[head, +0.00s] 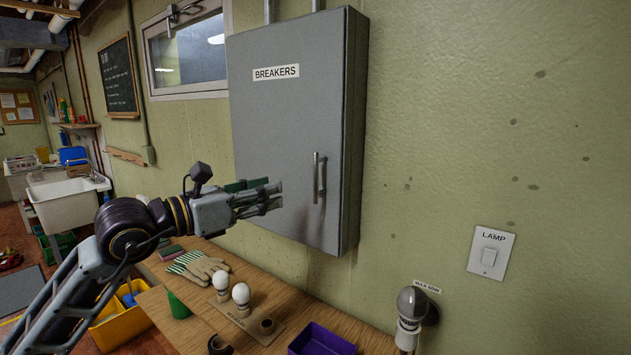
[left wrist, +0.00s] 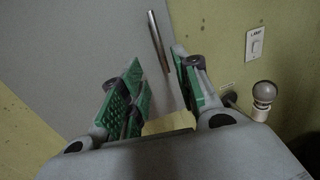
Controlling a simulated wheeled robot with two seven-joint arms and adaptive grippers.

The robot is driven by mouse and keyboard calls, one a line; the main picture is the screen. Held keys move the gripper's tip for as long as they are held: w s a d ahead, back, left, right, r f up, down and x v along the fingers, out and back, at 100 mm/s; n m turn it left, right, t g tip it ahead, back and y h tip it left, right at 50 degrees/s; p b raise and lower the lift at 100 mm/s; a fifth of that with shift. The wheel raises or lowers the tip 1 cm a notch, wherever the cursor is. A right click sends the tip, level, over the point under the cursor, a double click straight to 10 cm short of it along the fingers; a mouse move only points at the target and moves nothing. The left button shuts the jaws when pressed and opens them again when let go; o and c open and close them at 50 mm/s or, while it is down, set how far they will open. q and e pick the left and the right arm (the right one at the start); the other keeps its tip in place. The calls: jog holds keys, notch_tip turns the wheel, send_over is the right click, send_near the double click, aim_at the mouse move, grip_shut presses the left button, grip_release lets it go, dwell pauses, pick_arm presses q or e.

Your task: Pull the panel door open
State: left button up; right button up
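The grey panel door (head: 275,120), labelled BREAKERS, is closed on its wall-mounted box. Its upright metal bar handle (head: 319,178) is on the right side of the door, low down. My left gripper (head: 278,196) is in front of the door, a little left of the handle in the head view, and points toward it. In the left wrist view the handle (left wrist: 159,45) shows ahead of the green finger pads (left wrist: 158,85), roughly in line with the gap between them. The fingers are apart and empty. My right gripper is not in view.
A wooden bench (head: 290,315) below holds gloves (head: 197,266), bulbs (head: 240,293) and a purple bin (head: 322,340). A lamp bulb (head: 412,303) and a LAMP switch (head: 491,252) are on the wall at right.

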pick_arm(q)
jog(key=p, duration=0.4)
send_over(315, 203)
jog(key=shift+w+a, duration=0.1)
jog(key=shift+w, duration=0.15)
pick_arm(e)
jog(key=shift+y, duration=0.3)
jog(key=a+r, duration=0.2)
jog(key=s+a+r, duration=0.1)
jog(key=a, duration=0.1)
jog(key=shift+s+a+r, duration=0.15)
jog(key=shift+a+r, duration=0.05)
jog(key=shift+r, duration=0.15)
pick_arm(q)
grip_shut()
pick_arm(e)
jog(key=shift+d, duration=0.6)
